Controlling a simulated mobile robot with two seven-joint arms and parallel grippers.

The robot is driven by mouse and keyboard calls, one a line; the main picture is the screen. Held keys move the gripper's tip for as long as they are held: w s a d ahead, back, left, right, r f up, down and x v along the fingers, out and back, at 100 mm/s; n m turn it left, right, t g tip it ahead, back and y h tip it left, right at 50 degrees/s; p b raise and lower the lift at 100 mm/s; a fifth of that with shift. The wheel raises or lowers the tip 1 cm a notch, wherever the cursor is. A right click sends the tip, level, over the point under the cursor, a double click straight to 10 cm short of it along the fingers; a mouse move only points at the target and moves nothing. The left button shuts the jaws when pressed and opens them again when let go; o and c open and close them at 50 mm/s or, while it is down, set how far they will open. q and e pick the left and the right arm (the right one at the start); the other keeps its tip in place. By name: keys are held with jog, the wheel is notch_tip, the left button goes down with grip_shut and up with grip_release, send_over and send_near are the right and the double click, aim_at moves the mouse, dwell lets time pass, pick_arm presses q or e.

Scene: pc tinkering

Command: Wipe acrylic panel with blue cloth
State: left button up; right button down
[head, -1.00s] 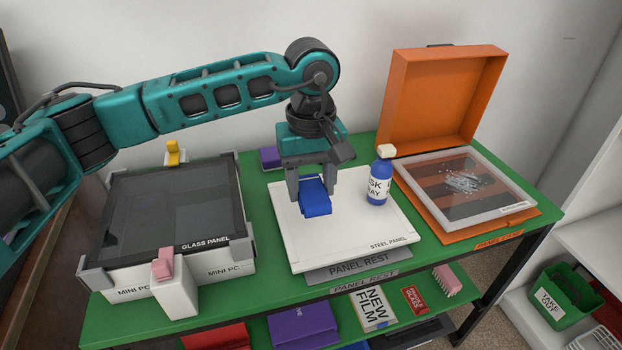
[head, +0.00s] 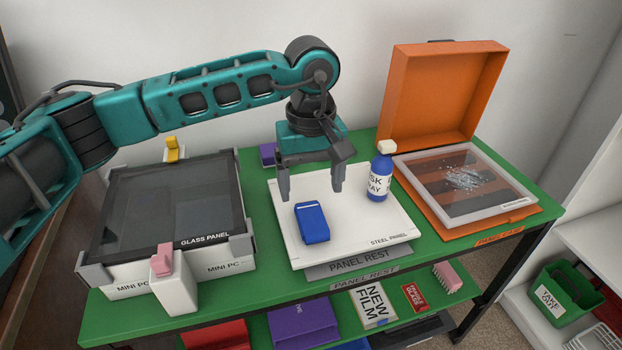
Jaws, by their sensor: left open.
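The blue cloth (head: 312,223), a folded block, lies on the white steel panel (head: 365,215) on the panel rest. My left gripper (head: 311,193) is open and empty just above and behind the cloth, its fingers apart and clear of it. A clear panel in a pale frame (head: 470,182), likely the acrylic panel, lies in the open orange case at the right, with whitish specks and smears on its middle. Its label is too small to read. My right gripper is not in view.
A blue spray bottle (head: 380,178) stands on the steel panel's right side. The glass panel (head: 165,205) lies on the mini PC at the left, with pink and yellow clips. The case's orange lid (head: 437,100) stands upright behind. A lower shelf (head: 400,318) holds several boxes.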

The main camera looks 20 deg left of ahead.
aim_at(311, 215)
pick_arm(q)
jog(key=shift+f, duration=0.15)
jog(key=shift+f+b, duration=2.6)
jog(key=shift+f, duration=0.5)
jog(key=c, duration=1.2)
jog(key=shift+r, duration=0.1)
jog(key=shift+r+p, duration=2.5)
jog(key=shift+r, duration=1.5)
jog(key=shift+f, duration=0.1)
